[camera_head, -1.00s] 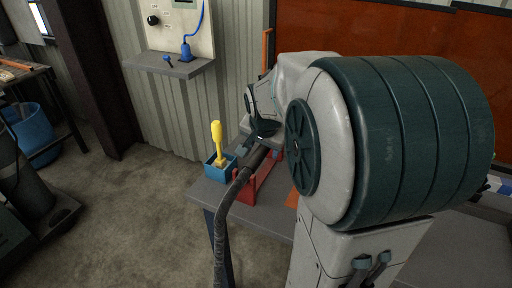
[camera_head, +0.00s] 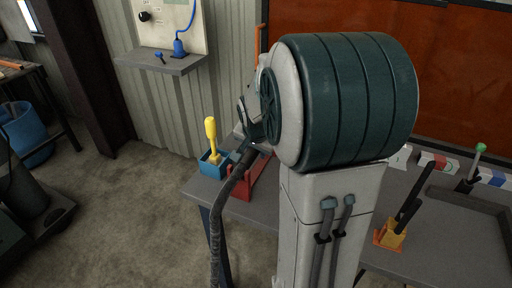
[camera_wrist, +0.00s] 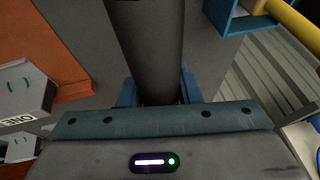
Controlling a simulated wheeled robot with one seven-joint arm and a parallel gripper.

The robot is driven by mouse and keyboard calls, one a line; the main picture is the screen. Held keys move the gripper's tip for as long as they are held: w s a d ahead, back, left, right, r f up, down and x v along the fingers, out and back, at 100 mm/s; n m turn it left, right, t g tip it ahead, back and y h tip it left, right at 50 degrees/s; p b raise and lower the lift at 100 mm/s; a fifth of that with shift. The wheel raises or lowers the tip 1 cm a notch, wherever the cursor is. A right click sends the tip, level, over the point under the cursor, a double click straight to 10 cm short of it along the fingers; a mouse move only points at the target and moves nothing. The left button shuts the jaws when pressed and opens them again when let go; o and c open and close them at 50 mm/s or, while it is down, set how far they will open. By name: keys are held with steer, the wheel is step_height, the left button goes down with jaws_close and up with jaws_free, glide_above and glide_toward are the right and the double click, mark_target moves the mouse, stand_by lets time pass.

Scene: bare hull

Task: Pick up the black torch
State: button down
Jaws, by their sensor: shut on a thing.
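The black torch shows in the wrist view as a thick dark cylinder (camera_wrist: 150,45) running up from between my blue fingertips. My gripper (camera_wrist: 158,92) is shut on it; its far end is cut off by the frame. In the head view my gripper is mostly hidden behind my own arm. The dark cylinder (camera_head: 249,156) shows there just below my wrist, over a red holder (camera_head: 262,175) on the table. A dark ribbed hose (camera_head: 219,215) runs from near it down in front of the table; I cannot tell whether the two are joined.
A blue holder (camera_head: 210,169) with a yellow-handled tool (camera_head: 211,133) stands left of the red holder. An orange block (camera_head: 389,238) with a dark tool and a green-tipped tool (camera_head: 480,150) are on the right. A grey wall shelf (camera_head: 165,64) is behind.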

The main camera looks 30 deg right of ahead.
steer(key=shift+r, duration=0.45)
steer(key=r, duration=0.3)
steer(key=shift+d+r, duration=0.3)
steer(key=shift+r, duration=0.05)
steer(key=s+d+r, duration=0.2)
steer(key=d+r, duration=0.4)
steer(key=d, duration=0.5)
steer(key=shift+s+r, duration=0.25)
